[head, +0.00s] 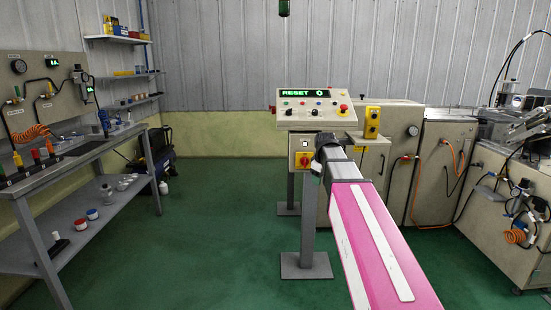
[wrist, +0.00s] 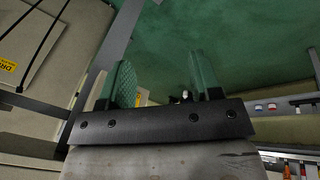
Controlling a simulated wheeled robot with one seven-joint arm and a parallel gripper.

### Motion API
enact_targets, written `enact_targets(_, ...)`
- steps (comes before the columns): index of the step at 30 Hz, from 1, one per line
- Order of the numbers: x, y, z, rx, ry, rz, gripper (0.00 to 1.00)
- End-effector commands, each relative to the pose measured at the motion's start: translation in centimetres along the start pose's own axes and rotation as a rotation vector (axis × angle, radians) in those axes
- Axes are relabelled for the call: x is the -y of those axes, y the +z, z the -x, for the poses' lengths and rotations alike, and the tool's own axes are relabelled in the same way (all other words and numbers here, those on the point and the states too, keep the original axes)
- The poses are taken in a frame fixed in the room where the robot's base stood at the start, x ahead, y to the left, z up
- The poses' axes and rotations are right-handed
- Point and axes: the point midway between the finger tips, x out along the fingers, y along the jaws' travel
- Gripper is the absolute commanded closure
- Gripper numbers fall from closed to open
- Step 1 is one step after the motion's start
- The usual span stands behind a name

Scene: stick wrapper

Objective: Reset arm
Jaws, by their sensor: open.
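My pink arm (head: 375,240) reaches out from the bottom of the head view toward a control stand. Its dark end and my gripper (head: 322,165) are in front of the stand, just below the control panel (head: 313,107). The panel's green display (head: 305,93) reads "RESET" and what looks like a 0. In the wrist view, my gripper (wrist: 160,72) shows two green fingers apart with nothing between them. The fingertips are partly hidden behind the arm in the head view.
A red-and-yellow switch (head: 304,160) sits on the stand beside my gripper. Beige cabinets (head: 440,165) stand behind, and a workbench (head: 75,155) is at left. The green floor (head: 210,230) between is clear.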

Motion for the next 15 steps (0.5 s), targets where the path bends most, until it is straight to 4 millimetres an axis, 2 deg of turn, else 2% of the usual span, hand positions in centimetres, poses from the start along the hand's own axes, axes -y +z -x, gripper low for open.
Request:
enact_targets(1, 1.7, 1.5, -1.8, 0.014, -0.016, -0.044, 0.42)
enact_targets(6, 5.7, 5.0, -6.6, 0.054, -0.054, -0.201, 0.42)
enact_targets(15, 13.4, 11.7, -13.5, 0.142, -0.107, -0.476, 0.42)
